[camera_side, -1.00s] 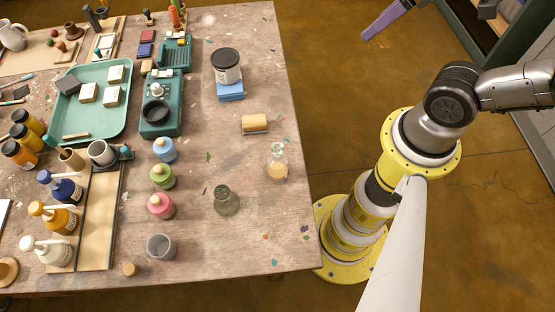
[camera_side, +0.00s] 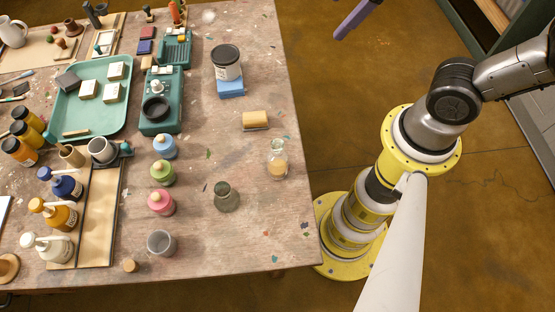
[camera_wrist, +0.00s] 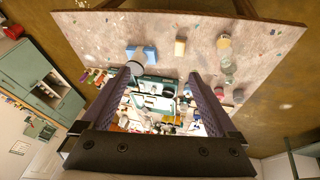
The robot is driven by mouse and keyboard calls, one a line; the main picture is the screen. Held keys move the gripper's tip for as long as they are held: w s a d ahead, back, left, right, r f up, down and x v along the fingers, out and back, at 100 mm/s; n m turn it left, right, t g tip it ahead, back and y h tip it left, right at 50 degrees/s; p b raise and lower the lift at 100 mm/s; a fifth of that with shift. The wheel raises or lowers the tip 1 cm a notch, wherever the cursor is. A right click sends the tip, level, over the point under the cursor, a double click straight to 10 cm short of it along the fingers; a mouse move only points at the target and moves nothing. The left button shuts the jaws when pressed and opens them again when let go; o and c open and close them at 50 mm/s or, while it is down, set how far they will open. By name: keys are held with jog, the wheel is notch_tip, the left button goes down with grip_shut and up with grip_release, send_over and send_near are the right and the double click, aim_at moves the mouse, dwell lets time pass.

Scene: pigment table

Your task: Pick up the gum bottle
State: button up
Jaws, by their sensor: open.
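The bottle I take for the gum bottle is a small clear glass one with amber contents (camera_side: 277,163). It stands upright near the table's right edge in the side view. In the wrist view, it appears to be the small pale bottle at upper right (camera_wrist: 224,43), outside the jaws. My gripper (camera_wrist: 164,73) is open and empty, with two purple fingers spread apart. In the side view only a purple finger (camera_side: 356,18) shows at the top, right of the table and well away from the bottle; the rest is cut off.
A tan block (camera_side: 255,121) lies above the amber bottle. Bare wood (camera_side: 265,225) surrounds the amber bottle.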

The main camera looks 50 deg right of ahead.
jog(key=w+a+f+n+g, duration=0.35)
jog(key=a+f+n, duration=0.3)
jog(key=a, duration=0.35)
jog(key=n+g, duration=0.2)
jog(key=n, duration=0.2)
send_over(281, 143)
jog(key=shift+t+h, duration=0.25)
jog(key=shift+h, duration=0.15)
notch_tip(281, 143, down, 7)
jog(key=shift+f, duration=0.1)
notch_tip(281, 143, down, 8)
jog(key=shift+f, duration=0.25)
jog(key=f, duration=0.5)
jog(key=shift+w, duration=0.25)
jog(key=shift+a, duration=0.1)
jog(key=shift+r, duration=0.1)
grip_shut()
